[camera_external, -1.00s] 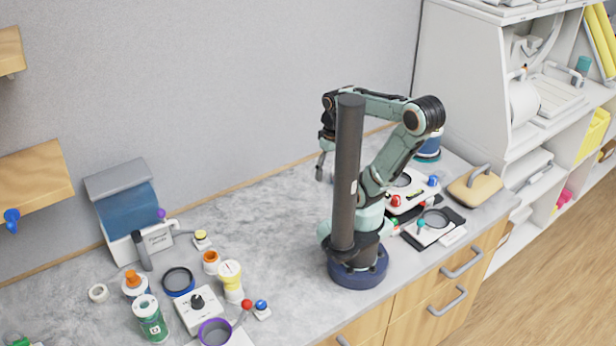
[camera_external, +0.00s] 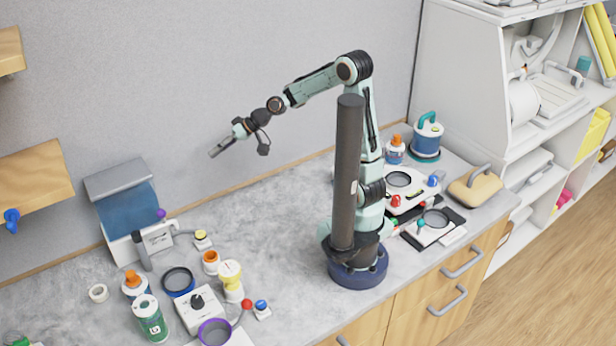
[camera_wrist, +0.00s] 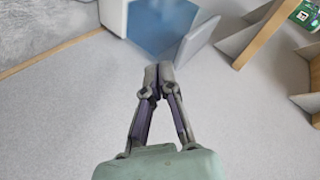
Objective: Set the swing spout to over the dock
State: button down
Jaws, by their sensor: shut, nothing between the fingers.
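My gripper (camera_external: 216,150) is shut and empty, raised above the counter near the wall; its closed fingers also show in the wrist view (camera_wrist: 158,76). A white dispenser with a blue tank (camera_external: 128,210) and grey lid stands at the back left, below and left of my gripper. A pale spout-like arm (camera_external: 171,226) with a purple knob (camera_external: 161,213) is at its right side; I cannot tell its exact direction. The blue tank also shows at the top of the wrist view (camera_wrist: 155,25). I cannot tell for certain which part is the dock.
A yellow button (camera_external: 200,235), a blue ring (camera_external: 178,280), bottles including a green one (camera_external: 151,322) and a dial box (camera_external: 197,308) crowd the front left. Wooden shelves (camera_external: 35,183) jut from the wall. The middle of the counter (camera_external: 275,220) is clear.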

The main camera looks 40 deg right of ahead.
jog(key=w+a+f+m+y, duration=0.1)
jog(key=a+f+m+y, duration=0.2)
jog(key=f, duration=0.3)
jog(key=w+a+f+m+g+y, duration=0.1)
jog(key=a+f+m+y, duration=0.2)
jog(key=f, duration=0.4)
jog(key=shift+w+a+f+m, duration=0.2)
jog(key=shift+a+m, duration=0.2)
jog(key=shift+m, duration=0.4)
jog(key=w+a, duration=0.1)
jog(key=a, duration=0.9)
jog(key=shift+f, duration=0.35)
jog(key=shift+s+d+m, duration=0.1)
jog(key=shift+s+m, duration=0.05)
jog(key=shift+m, duration=0.25)
